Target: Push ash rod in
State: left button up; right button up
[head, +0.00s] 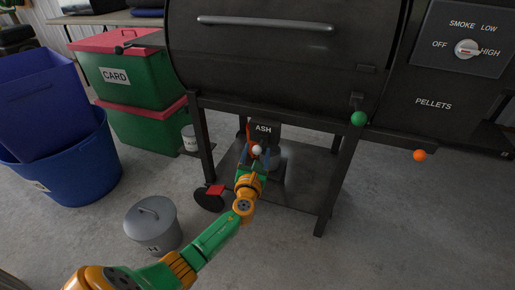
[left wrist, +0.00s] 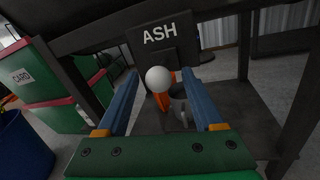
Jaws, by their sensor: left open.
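The white ball knob of the ash rod (head: 257,150) shows under the grill, below the ASH label (head: 263,128). In the left wrist view the white knob (left wrist: 157,79) faces the camera, with an orange piece (left wrist: 163,100) just below and behind it. My left gripper (head: 253,160) is open, with its two blue fingers (left wrist: 160,85) on either side of the knob in that view. I cannot tell whether either finger touches the knob. The rod's shaft is hidden behind the knob. My right gripper is not in view.
The dark grill's legs (head: 201,140) and lower shelf (head: 300,190) frame the space around my left gripper. A grey lidded bin (head: 153,228) and blue tub (head: 80,165) stand left. A green ball (head: 358,118) and an orange ball (head: 420,155) are at the right.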

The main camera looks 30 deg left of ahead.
aim_at(257, 153)
pick_arm(q)
jog(key=v, duration=0.2)
jog(key=p+v, duration=0.1)
jog(key=v, duration=0.2)
jog(key=shift+s+r, duration=0.1)
jog(key=shift+r, duration=0.1)
jog(key=shift+s+d+f, duration=0.1)
jog(key=shift+s+d, duration=0.05)
jog(key=shift+s, duration=0.1)
